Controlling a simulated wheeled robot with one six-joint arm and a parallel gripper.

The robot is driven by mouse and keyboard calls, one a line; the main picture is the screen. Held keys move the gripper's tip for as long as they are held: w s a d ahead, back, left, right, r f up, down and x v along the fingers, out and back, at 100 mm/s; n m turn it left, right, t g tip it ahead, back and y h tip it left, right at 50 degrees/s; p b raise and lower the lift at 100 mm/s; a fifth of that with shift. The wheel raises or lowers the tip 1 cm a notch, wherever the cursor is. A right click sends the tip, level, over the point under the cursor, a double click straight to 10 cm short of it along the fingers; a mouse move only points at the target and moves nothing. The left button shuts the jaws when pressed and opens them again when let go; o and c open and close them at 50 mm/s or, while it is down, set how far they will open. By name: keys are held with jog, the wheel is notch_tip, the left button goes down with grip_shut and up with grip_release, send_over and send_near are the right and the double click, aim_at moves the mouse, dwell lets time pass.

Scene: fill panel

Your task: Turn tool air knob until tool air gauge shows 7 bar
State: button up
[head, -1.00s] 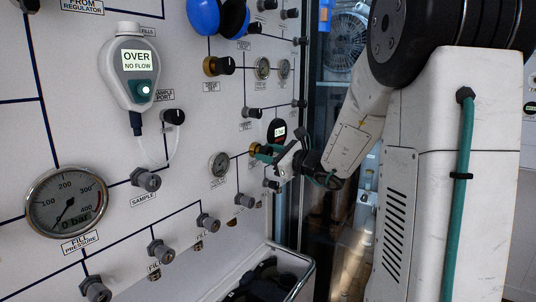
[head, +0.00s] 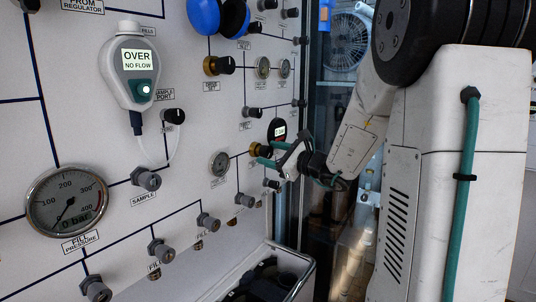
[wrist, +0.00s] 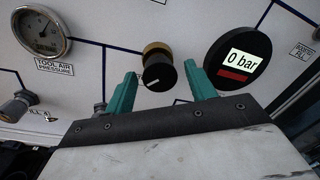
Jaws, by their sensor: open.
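The tool air knob (wrist: 158,73) is black with a white pointer line and a brass collar. Its line points to the lower left in the wrist view. The collar also shows in the head view (head: 258,150). My gripper (wrist: 160,68) is open, one green finger on each side of the knob, with gaps to both and the knob unheld. In the head view my gripper (head: 264,155) is at the panel by this knob. The tool air gauge (wrist: 40,33), a round dial labelled TOOL AIR PRESSURE, is left of the knob; its reading is too small to tell.
A round black display (wrist: 237,58) reading 0 bar sits close right of the knob. A grey fitting (wrist: 17,105) is at lower left. Further left on the panel are the fill pressure gauge (head: 67,202) and a handheld meter (head: 130,65) reading OVER, NO FLOW.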

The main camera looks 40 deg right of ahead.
jog(key=v, duration=0.6)
jog(key=shift+s, duration=0.2)
jog(key=shift+o, duration=0.3)
dwell(1.7)
jog(key=w+m, duration=0.1)
jog(key=w, duration=0.1)
jog(key=w+a+m, duration=0.1)
jog(key=w+m, duration=0.1)
jog(key=w+m+y, duration=0.1)
jog(key=w+m, duration=0.1)
jog(key=shift+w+a, duration=0.2)
jog(key=shift+a, duration=0.2)
dwell(0.4)
jog(key=shift+c, duration=0.4)
